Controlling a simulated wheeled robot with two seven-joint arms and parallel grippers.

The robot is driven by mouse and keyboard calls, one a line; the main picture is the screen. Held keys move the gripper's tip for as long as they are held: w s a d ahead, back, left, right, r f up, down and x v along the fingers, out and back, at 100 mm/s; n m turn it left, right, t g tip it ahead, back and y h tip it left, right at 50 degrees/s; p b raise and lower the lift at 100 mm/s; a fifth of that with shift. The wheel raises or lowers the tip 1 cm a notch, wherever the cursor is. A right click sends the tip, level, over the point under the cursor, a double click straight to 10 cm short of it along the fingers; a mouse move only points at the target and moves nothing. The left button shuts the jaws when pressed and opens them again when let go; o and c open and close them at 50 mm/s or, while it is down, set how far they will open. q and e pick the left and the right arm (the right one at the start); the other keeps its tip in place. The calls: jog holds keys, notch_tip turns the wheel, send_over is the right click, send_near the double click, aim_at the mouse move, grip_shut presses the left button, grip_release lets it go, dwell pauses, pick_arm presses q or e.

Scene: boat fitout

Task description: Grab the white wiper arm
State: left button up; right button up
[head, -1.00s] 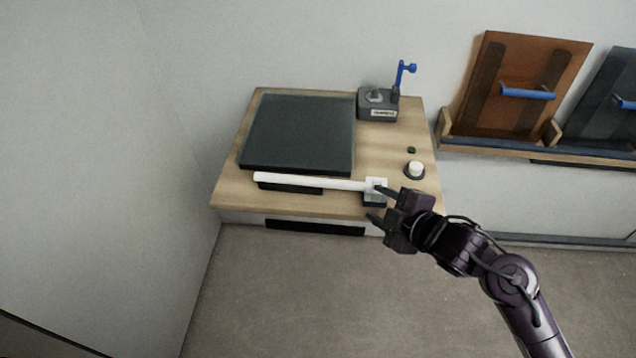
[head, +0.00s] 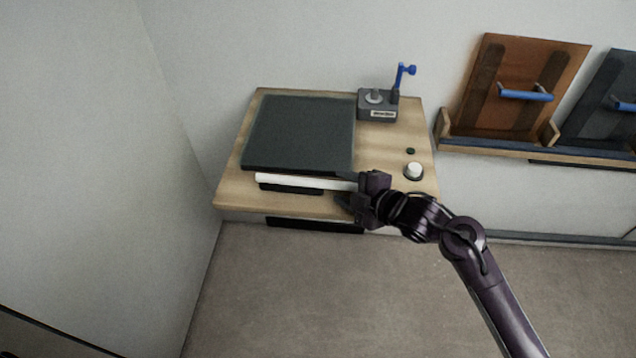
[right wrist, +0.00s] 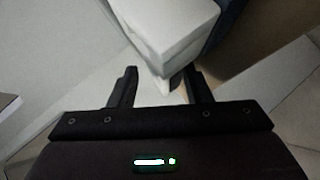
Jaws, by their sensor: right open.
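The white wiper arm (head: 300,181) is a long white bar lying along the front of the wooden counter, in front of the dark panel. My right gripper (head: 347,190) is at its right end and hides that end in the head view. In the right wrist view a white block-like part (right wrist: 165,35), apparently the wiper arm's end, lies just past the open fingers (right wrist: 160,82). A narrow white piece reaches down towards the gap between the fingertips. I cannot tell whether they touch. My left gripper is not in view.
The wooden counter (head: 232,195) carries a dark square panel (head: 300,133), a grey box with a blue lever (head: 378,105) and a white knob (head: 414,170). Brown and dark boards with blue handles stand on a wall shelf (head: 500,145) at right. The floor in front is clear.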

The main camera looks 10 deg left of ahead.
grip_shut()
jog(key=shift+r, duration=0.1)
dwell(0.3)
